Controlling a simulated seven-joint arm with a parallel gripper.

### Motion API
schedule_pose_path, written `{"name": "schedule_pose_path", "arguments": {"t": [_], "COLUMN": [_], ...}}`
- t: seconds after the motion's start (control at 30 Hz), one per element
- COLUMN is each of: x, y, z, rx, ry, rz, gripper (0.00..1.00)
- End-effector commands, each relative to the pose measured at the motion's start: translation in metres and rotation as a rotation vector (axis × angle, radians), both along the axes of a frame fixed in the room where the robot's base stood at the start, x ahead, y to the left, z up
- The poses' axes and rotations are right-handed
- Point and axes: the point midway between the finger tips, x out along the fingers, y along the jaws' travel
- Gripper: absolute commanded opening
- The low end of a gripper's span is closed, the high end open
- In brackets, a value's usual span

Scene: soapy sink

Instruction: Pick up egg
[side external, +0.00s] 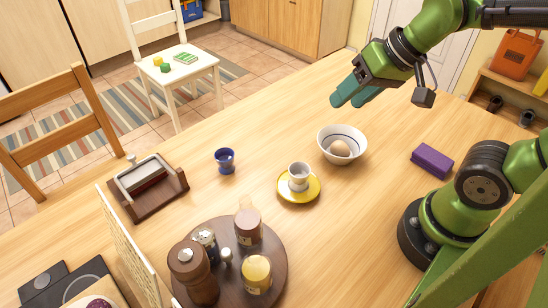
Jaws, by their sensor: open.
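A brown egg (341,149) lies inside a white bowl (328,158) with a dark line around its inner wall. The bowl stands on the wooden table, right of the middle of the view. My gripper (344,103) has teal fingers and is open. It hangs in the air above and behind the bowl, apart from the egg, with nothing seen between its fingers. The gap between the fingers is narrow from this angle.
A white egg cup on a yellow saucer (299,197) stands just left of the bowl. A blue cup (225,160), a butter dish (150,179) and a round tray (275,285) with jars and a mill stand further left. A purple box (432,160) lies right.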

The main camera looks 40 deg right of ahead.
Motion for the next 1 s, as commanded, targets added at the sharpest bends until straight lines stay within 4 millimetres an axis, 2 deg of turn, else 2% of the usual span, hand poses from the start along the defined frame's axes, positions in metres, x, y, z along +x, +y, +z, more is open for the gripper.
{"name": "schedule_pose_path", "arguments": {"t": [0.13,0.27,0.4,0.5,0.63,0.8,0.9,1.0], "x": [0.031,0.058,0.085,0.1,0.115,0.123,0.12,0.117], "y": [-0.004,-0.014,-0.029,-0.04,-0.052,-0.062,-0.062,-0.061], "z": [-0.017,-0.034,-0.056,-0.068,-0.074,-0.063,-0.057,-0.057], "rx": [0.044,0.074,0.052,0.007,-0.044,-0.026,-0.004,0.004], "ry": [0.212,0.419,0.602,0.661,0.635,0.511,0.468,0.45], "rz": [-0.13,-0.408,-0.844,-1.198,-1.663,-2.137,-2.295,-2.374], "gripper": [0.49,0.49,0.49,0.49,0.49,0.49,0.49,0.49]}}
